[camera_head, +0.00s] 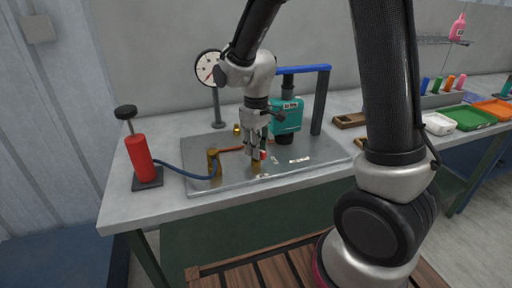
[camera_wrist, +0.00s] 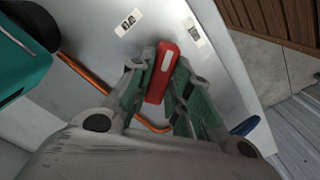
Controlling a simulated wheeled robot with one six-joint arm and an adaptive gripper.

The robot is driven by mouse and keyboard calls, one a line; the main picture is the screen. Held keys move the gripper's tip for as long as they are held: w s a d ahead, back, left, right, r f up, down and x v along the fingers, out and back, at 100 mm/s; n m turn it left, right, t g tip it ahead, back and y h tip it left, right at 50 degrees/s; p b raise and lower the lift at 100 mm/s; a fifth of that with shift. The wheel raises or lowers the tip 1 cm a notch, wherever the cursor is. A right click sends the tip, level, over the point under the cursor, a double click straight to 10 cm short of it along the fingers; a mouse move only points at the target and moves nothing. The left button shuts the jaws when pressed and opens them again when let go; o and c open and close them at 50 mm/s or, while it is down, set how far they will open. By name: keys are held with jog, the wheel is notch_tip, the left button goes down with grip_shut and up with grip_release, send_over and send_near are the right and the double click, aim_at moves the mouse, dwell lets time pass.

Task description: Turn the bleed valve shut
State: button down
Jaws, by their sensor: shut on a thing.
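The bleed valve shows in the head view as a small brass body (camera_head: 255,164) on the grey metal plate, with a bit of its red lever (camera_head: 263,155) beside the fingertips. In the wrist view the red lever (camera_wrist: 163,72), with a pale mark on it, lies between the two green-padded fingers. My gripper (camera_head: 255,146) points down over the valve and is shut on the red lever. The brass body is hidden in the wrist view. I cannot tell how far the lever is turned.
A teal unit (camera_head: 287,117) stands under a blue-topped frame (camera_head: 305,69), close right of my gripper. A dial gauge (camera_head: 209,68) stands behind. A red hand pump (camera_head: 139,157) with a blue hose (camera_head: 184,172) is at left. Small labels (camera_head: 299,160) lie on the plate (camera_head: 320,151).

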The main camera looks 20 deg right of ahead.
jog(key=m, duration=0.6)
jog(key=shift+m, duration=0.3)
dwell(0.4)
jog(key=c, duration=1.3)
grip_release()
notch_tip(320, 180, up, 12)
